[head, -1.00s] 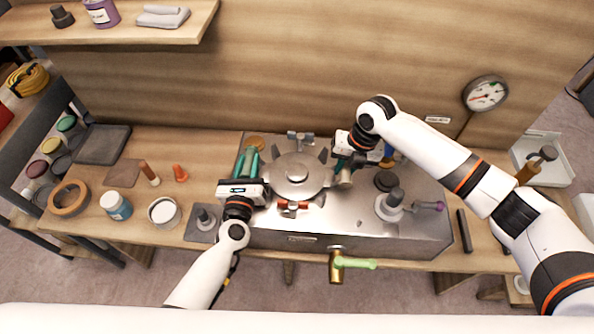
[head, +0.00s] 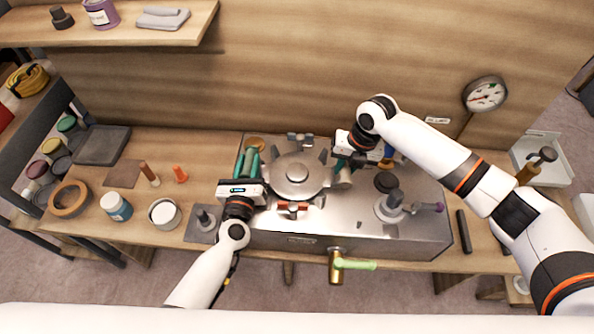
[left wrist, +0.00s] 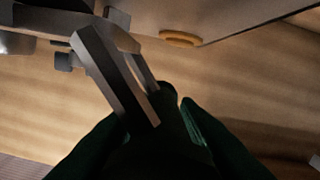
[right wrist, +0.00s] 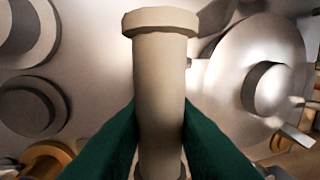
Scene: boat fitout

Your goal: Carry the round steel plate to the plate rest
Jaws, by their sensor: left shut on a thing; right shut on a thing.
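The round steel plate (head: 297,186) lies level over the steel box top, with a raised hub in its middle. My left gripper (head: 251,163) is at its left side. In the left wrist view its green fingers are shut on a dark grey bar-like handle (left wrist: 112,75). My right gripper (head: 350,163) is at the right side. In the right wrist view its green fingers are shut on a pale upright flanged handle (right wrist: 160,75); the plate (right wrist: 232,75) shows beside it. I cannot tell whether the plate touches the surface below, and I cannot make out the plate rest.
Grey (head: 300,140) and red-orange (head: 292,206) clamp-like fittings stand behind and in front of the plate. A stemmed grey fitting (head: 391,206) stands to the right on the steel box (head: 350,225). Jars (head: 116,206) stand left.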

